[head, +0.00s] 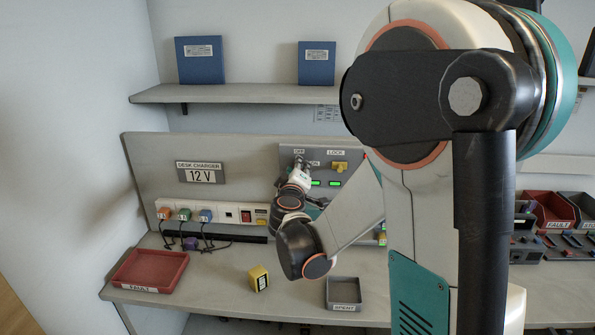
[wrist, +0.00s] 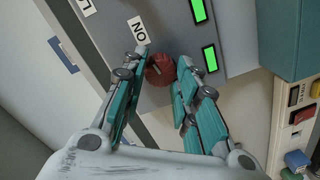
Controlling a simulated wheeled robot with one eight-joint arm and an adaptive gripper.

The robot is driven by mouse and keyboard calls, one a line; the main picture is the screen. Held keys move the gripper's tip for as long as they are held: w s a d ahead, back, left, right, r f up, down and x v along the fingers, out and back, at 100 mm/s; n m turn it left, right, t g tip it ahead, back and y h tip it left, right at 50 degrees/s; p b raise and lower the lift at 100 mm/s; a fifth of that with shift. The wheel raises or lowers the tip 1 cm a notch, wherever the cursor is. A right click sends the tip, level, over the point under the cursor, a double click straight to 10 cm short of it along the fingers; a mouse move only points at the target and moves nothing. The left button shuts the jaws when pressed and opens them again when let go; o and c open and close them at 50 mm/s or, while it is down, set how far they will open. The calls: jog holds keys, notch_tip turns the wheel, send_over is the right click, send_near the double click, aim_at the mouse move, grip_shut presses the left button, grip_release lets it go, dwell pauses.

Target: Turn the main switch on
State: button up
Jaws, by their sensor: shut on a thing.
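The main switch is a red rotary knob (wrist: 160,70) on a grey panel (wrist: 165,20), seen in the wrist view with an ON label (wrist: 138,30) beside it. My gripper (wrist: 162,75) is shut on the knob, one teal-padded finger on each side. Which mark the knob points at cannot be told. In the head view my gripper (head: 300,174) is at the left part of the same panel (head: 323,149), below the OFF label (head: 299,151), and hides the knob. Two green lit displays (wrist: 209,58) sit beside the knob.
A yellow lock switch (head: 339,167) is to the right on the panel. A socket strip with coloured plugs (head: 185,214) runs left of my arm. A red FAULT tray (head: 128,283), a yellow block (head: 258,278) and a grey SPENT tray (head: 343,307) are on the desk.

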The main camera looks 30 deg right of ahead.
jog(key=shift+m, duration=0.9)
jog(key=o, duration=1.1)
jog(key=shift+c, duration=0.2)
jog(key=shift+s, duration=0.1)
jog(key=f+v, duration=0.1)
jog(key=v, duration=1)
jog(key=shift+s+a+r, duration=0.2)
jog(key=shift+s+r, duration=0.2)
jog(key=shift+r, duration=0.05)
